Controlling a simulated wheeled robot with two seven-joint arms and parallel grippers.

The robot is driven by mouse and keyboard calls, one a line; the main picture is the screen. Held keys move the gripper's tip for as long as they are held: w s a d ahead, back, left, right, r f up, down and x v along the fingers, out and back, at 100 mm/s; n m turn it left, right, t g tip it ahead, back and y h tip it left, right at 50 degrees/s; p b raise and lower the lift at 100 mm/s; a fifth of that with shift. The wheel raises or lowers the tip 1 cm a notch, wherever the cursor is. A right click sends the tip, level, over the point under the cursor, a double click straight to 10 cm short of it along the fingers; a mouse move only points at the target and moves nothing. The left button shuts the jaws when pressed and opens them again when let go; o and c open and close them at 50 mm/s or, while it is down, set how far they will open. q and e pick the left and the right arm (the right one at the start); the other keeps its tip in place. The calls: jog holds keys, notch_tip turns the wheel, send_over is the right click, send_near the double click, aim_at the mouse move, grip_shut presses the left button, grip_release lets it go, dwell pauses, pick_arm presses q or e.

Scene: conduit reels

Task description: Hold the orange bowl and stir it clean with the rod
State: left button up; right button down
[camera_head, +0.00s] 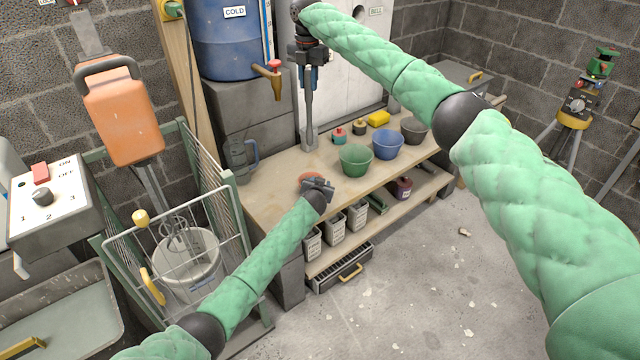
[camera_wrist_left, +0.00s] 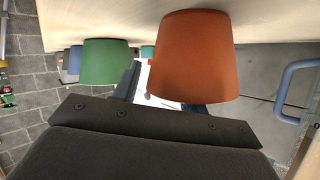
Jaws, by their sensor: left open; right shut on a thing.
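The orange bowl (camera_head: 309,176) stands on the workbench near its front edge, partly hidden behind my left gripper (camera_head: 319,187). In the left wrist view, which looks upside down, the orange bowl (camera_wrist_left: 195,55) is large and close in front. My left gripper is open at the bowl; I cannot tell whether its fingers touch it. My right gripper (camera_head: 309,74) is shut on the grey rod (camera_head: 309,112), which hangs upright with a wider flat lower end, to the back of the orange bowl. The bowl's inside is mostly hidden.
A green bowl (camera_head: 355,160), a blue bowl (camera_head: 387,145) and a dark bowl (camera_head: 414,130) stand to the right on the bench. A grey jug (camera_head: 240,160) is at the left end. A blue barrel (camera_head: 228,40) with a tap (camera_head: 274,75) is behind.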

aim_at(307, 108)
pick_arm(q)
jog(key=shift+w+f, duration=0.1)
jog(key=shift+w, duration=0.15)
grip_shut()
pick_arm(e)
jog(key=f, duration=0.9)
jog(key=shift+w+a+f, duration=0.1)
jog(key=shift+a, duration=0.25)
pick_arm(q)
jog(key=shift+s+f, duration=0.1)
pick_arm(e)
jog(key=shift+f, duration=5.8)
